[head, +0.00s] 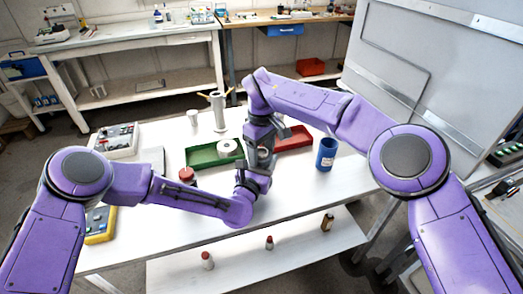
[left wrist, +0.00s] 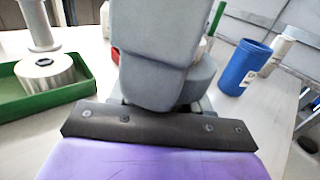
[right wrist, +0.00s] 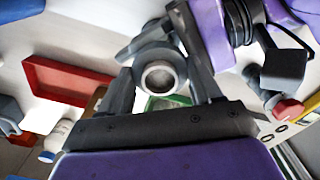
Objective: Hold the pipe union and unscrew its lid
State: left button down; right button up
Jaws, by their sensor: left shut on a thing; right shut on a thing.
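The grey pipe union (right wrist: 158,78) shows end-on in the right wrist view, as a round body with a light round opening. My right gripper (head: 262,143) reaches down from above and is shut on its upper part, with a finger on each side. My left gripper (head: 258,165) comes from below and is shut on its lower part. In the head view the two grippers meet one above the other and hide most of the union. In the left wrist view large grey parts fill the middle and hide most of the grip. I cannot tell how far the lid is turned.
A green tray (head: 200,159) with a white roll (head: 227,146) lies left of the grippers. A red tray (head: 297,139) lies behind right, a blue cup (head: 326,154) to the right. A red-capped container (head: 187,176) stands close to my left forearm.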

jog(key=n, duration=0.5)
jog(key=shift+n, duration=0.4)
jog(key=n, duration=1.8)
jog(key=shift+r, duration=0.1)
jog(key=n, duration=0.3)
jog(key=shift+w, duration=0.1)
jog(key=n, duration=3.5)
jog(key=shift+r, duration=0.1)
